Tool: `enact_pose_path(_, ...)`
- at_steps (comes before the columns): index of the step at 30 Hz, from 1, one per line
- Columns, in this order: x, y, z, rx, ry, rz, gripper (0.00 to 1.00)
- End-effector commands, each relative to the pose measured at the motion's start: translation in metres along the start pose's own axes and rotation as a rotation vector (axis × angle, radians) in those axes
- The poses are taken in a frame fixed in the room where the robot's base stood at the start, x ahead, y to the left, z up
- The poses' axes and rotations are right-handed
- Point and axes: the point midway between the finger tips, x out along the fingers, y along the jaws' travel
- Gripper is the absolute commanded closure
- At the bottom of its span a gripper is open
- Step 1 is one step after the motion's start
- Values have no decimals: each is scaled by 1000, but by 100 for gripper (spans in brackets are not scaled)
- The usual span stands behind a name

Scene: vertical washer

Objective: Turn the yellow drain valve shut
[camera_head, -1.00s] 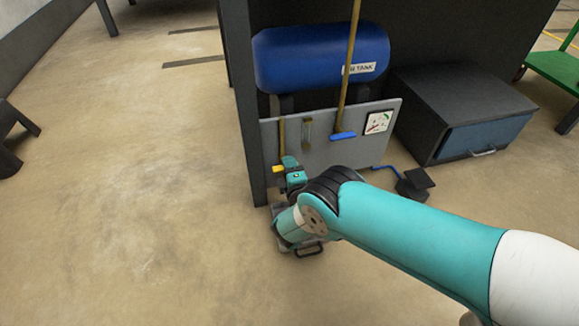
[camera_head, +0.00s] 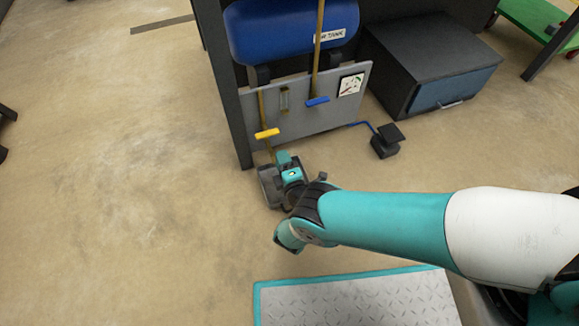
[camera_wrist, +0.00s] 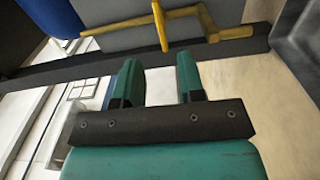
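The yellow drain valve handle (camera_head: 267,133) lies crosswise to its upright yellow pipe (camera_head: 261,105), low at the left of the grey panel. In the wrist view, yellow valve parts (camera_wrist: 160,27) show beyond my fingertips, near the top edge. My gripper (camera_head: 284,157) is just below and in front of the handle in the head view. In the wrist view my gripper (camera_wrist: 157,62) has its two teal fingers apart with nothing between them. A gap shows between the fingers and the yellow parts.
The grey panel (camera_head: 300,128) also carries a blue-handled valve (camera_head: 318,101) and a gauge (camera_head: 351,85). A dark post (camera_head: 225,85) stands at its left. A foot pedal (camera_head: 385,147) and dark cabinet (camera_head: 430,65) are at the right. Floor at left is clear.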

Motion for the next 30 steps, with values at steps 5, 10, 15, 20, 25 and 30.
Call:
enact_pose_path(5, -30, 7, 0, -1, 3, -1, 64)
enact_pose_path(10, -51, 3, -1, -1, 2, -1, 64)
enact_pose_path(15, -59, 1, 0, -1, 1, 0, 64)
enact_pose_path(20, -60, 0, 0, -1, 0, 0, 64)
enact_pose_path(25, -60, -1, 0, -1, 0, 0, 64)
enact_pose_path(30, -60, 0, 0, -1, 0, -1, 64)
